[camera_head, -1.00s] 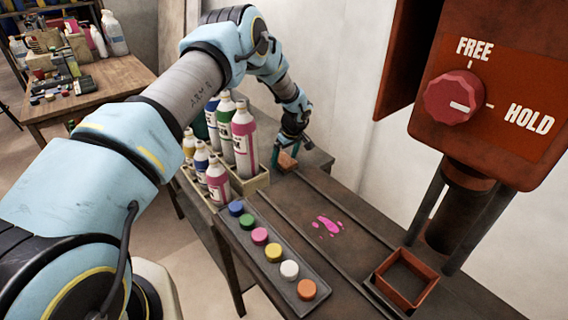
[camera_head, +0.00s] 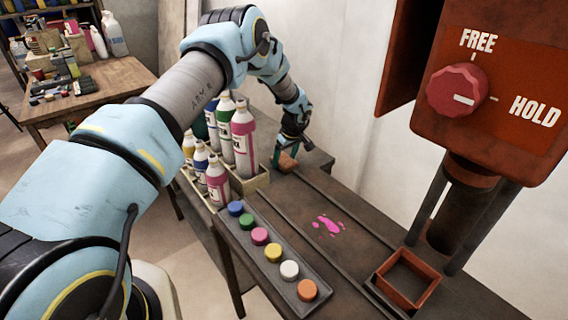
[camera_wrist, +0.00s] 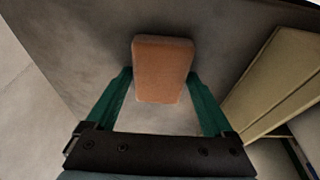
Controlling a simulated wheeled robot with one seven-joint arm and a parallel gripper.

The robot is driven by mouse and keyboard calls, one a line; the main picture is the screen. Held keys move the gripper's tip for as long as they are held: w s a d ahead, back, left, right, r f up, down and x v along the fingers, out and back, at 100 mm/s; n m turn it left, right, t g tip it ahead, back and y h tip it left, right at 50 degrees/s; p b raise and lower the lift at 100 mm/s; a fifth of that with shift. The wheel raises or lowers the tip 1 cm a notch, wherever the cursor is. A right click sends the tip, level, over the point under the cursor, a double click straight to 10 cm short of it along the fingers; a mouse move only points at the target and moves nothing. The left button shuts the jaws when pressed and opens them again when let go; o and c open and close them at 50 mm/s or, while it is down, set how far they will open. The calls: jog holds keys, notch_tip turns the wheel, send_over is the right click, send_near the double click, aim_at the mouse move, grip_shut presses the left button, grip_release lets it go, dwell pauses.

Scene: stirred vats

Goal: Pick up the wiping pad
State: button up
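The wiping pad (camera_wrist: 163,70) is an orange-brown block with rounded corners. In the wrist view it sits between the two green fingertips of my gripper (camera_wrist: 160,78), which lie against its left and right sides. In the head view the pad (camera_head: 287,162) is small, at the far end of the dark bench, under my gripper (camera_head: 286,152). The fingers there are close together around it. I cannot tell whether the pad is lifted off the bench.
A crate (camera_head: 252,183) of paint bottles stands left of my gripper. A tray (camera_head: 262,236) of coloured caps lies nearer. A pink splat (camera_head: 329,225) marks the bench (camera_head: 345,262). An orange square frame (camera_head: 407,279) sits under the red machine (camera_head: 497,110) with its FREE/HOLD knob.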

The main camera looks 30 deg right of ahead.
aim_at(285, 160)
jog(key=c, duration=0.9)
jog(key=shift+r, duration=0.1)
jog(key=shift+r+p, duration=0.35)
jog(key=shift+p, duration=0.45)
jog(key=shift+w+r+b, duration=0.1)
jog(key=shift+r+b, duration=0.25)
jog(key=shift+b, duration=0.3)
notch_tip(285, 160, up, 9)
jog(key=b, duration=0.3)
